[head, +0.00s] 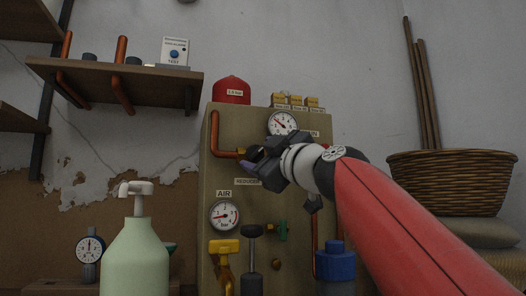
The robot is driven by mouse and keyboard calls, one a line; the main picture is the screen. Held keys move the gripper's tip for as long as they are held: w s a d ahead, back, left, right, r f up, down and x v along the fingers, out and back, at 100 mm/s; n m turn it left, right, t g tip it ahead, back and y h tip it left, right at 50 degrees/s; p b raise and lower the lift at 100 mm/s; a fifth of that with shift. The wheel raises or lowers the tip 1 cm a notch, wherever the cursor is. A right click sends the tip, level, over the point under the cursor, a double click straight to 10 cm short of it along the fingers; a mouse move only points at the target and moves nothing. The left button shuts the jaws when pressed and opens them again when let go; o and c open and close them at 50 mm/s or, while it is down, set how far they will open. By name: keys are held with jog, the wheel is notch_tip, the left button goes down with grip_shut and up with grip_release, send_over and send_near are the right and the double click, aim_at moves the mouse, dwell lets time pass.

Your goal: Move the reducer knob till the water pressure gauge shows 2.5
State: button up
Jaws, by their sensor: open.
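A panel (205,190) carries an upper round gauge (283,123) with a white dial. Its reading is too small to tell for sure; the needle seems to point to the upper left. A second gauge (224,215), labelled AIR, is lower left. A label reading REDUCER (247,181) sits just below my gripper (252,163). My gripper is open, its dark fingers pointing left at the end of the copper pipe (226,153). The reducer knob cannot be told apart from the dark fingers there. Whether they touch it cannot be told.
A green bottle (136,258) stands in front at the left, beside a small dial gauge (90,248). Yellow (224,248) and green (282,230) valve handles sit low on the panel. A blue-capped item (335,262) stands below my arm. A wicker basket (450,180) is at right.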

jog(key=c, duration=1)
jog(key=shift+f+m, duration=0.1)
jog(key=shift+m, duration=0.2)
jog(key=shift+m+t+b, duration=0.4)
jog(key=shift+m+b, duration=0.2)
jog(key=shift+m, duration=0.1)
jog(key=m+t+h, duration=0.1)
jog(key=m, duration=0.2)
jog(key=shift+s+a+h, duration=0.1)
jog(key=shift+a+h, duration=0.05)
jog(key=shift+h, duration=0.15)
jog(key=m+t+h+p, duration=0.1)
jog(key=m+h+p, duration=0.1)
jog(key=m, duration=0.2)
jog(key=shift+a, duration=0.1)
jog(key=shift+m+t+h+p, duration=0.3)
jog(key=shift+m+h+p, duration=0.2)
jog(key=shift+m+p, duration=0.65)
jog(key=shift+m, duration=0.25)
